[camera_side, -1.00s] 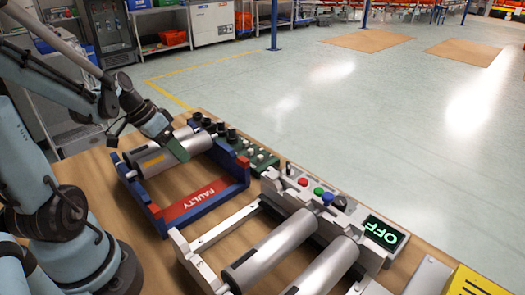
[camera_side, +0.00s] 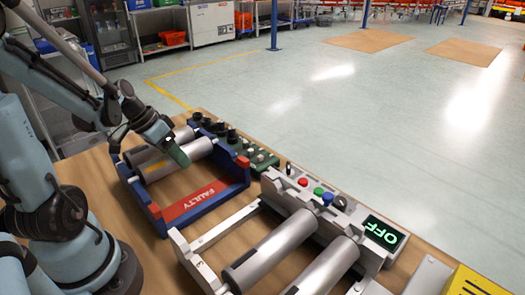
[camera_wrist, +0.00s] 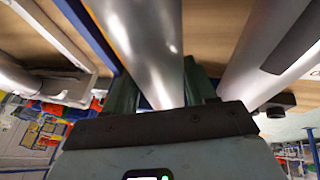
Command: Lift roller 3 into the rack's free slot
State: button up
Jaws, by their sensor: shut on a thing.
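The blue and red rack (camera_side: 201,201) marked FAULTY stands on the bench. Two grey rollers lie side by side at its left end, and its right part is empty. My gripper (camera_side: 178,155) is shut on the nearer roller (camera_side: 203,148), which has a yellow mark; no number is readable on it. In the wrist view the green fingers (camera_wrist: 160,92) sit on either side of this roller (camera_wrist: 143,45). The farther roller (camera_side: 184,133) is beside it and partly hidden. I cannot tell whether the held roller is clear of its seat.
A pale roller frame (camera_side: 228,226) at the right holds two more rollers, with empty room at its left. Its control box has coloured buttons and a display (camera_side: 384,232) reading OFF. A green board with black knobs (camera_side: 245,147) lies behind the rack.

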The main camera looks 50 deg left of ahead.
jog(key=shift+f, duration=0.2)
dwell(0.3)
jog(key=o, duration=1.5)
jog(key=v, duration=1.2)
jog(key=w+d+t+y, duration=0.1)
jog(key=w+d, duration=0.1)
jog(key=d, duration=0.4)
jog(key=w+d+f+y, duration=0.1)
jog(key=w+d, duration=0.1)
jog(key=d, duration=0.4)
jog(key=w+d+f+t, duration=0.1)
jog(key=w+d, duration=0.2)
jog(key=d, duration=0.3)
jog(key=shift+f+m+t+y, duration=0.25)
jog(key=shift+m+t+y, duration=0.05)
jog(key=shift+y, duration=0.1)
